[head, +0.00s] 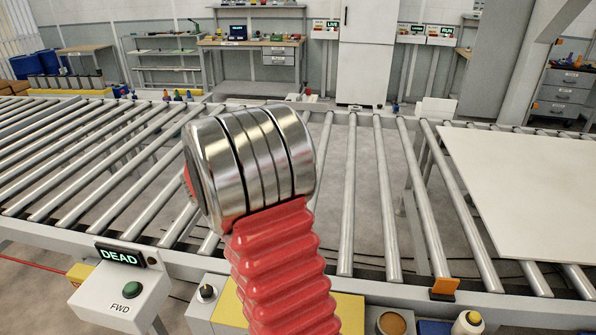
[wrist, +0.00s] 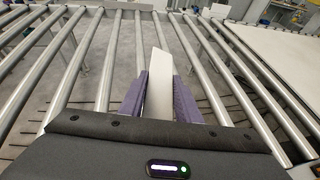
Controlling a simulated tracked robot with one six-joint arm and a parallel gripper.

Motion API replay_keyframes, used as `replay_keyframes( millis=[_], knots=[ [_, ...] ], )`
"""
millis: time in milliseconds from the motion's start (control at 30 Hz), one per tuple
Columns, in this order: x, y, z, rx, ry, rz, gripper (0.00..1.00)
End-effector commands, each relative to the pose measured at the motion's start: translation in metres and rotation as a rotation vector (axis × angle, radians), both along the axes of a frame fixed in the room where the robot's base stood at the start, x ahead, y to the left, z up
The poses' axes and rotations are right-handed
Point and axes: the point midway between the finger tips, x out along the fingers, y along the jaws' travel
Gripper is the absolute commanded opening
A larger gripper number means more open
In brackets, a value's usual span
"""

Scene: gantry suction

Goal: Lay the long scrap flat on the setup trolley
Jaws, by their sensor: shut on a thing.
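In the wrist view, my gripper (wrist: 159,90) has two purple fingers, shut on a pale, flat strip, the long scrap (wrist: 159,98). The scrap points up and away from between the fingers, over the conveyor rollers. Its far end is slanted, and its near end is hidden by the dark wrist housing. How high it hangs above the rollers, I cannot tell. In the head view my own arm fills the middle, and neither the gripper nor the scrap shows there. I cannot pick out the setup trolley for certain in either view.
A roller conveyor (head: 347,200) spans the scene. A large pale sheet (head: 530,175) lies on it at the right. A box with a green button (head: 132,290) and a "DEAD" sign (head: 119,256) stands front left. A workbench (head: 250,43) and white cabinet (head: 378,55) stand behind.

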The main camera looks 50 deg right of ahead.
Motion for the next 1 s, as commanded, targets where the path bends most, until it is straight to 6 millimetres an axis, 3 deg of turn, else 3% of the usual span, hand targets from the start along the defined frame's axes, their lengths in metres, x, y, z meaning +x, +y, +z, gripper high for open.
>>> replay_keyframes(
  millis=[100, 333, 500, 700, 833, 1000],
  knots=[
    [0.027, 0.052, 0.008, 0.000, -0.002, 0.135, 0.03],
    [0.061, 0.152, 0.019, 0.000, -0.002, 0.381, 0.03],
    [0.074, 0.229, 0.024, 0.000, 0.000, 0.565, 0.03],
    [0.075, 0.319, 0.027, 0.000, -0.001, 0.776, 0.03],
    [0.070, 0.362, 0.028, 0.000, -0.001, 0.880, 0.03],
    [0.065, 0.387, 0.028, 0.000, -0.001, 0.939, 0.03]
  ],
)
